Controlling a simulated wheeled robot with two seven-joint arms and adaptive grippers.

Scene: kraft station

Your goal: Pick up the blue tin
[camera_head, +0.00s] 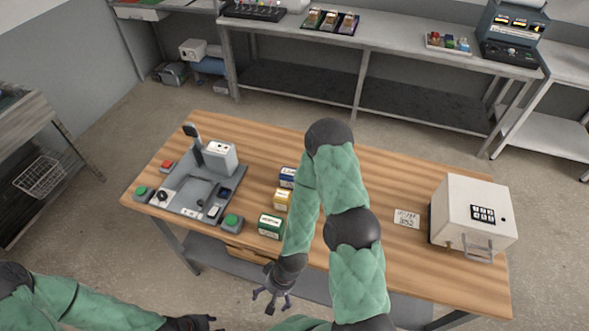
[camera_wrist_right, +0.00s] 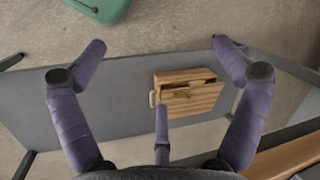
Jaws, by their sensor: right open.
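The blue tin (camera_head: 287,177) stands on the wooden table, at the back of a short row with a yellow tin (camera_head: 282,199) and a green tin (camera_head: 271,225). Its right side is close to my right forearm in the head view, which may hide part of it. My right gripper (camera_head: 274,301) is open and empty, in front of the table's front edge and apart from the tins. My left gripper (camera_head: 205,322) is at the bottom edge, away from the table.
A grey fixture tray (camera_head: 184,208) with green buttons sits on the table's left. A white keypad box (camera_head: 470,218) and a printed card (camera_head: 406,219) are on the right. My right arm spans the table's middle.

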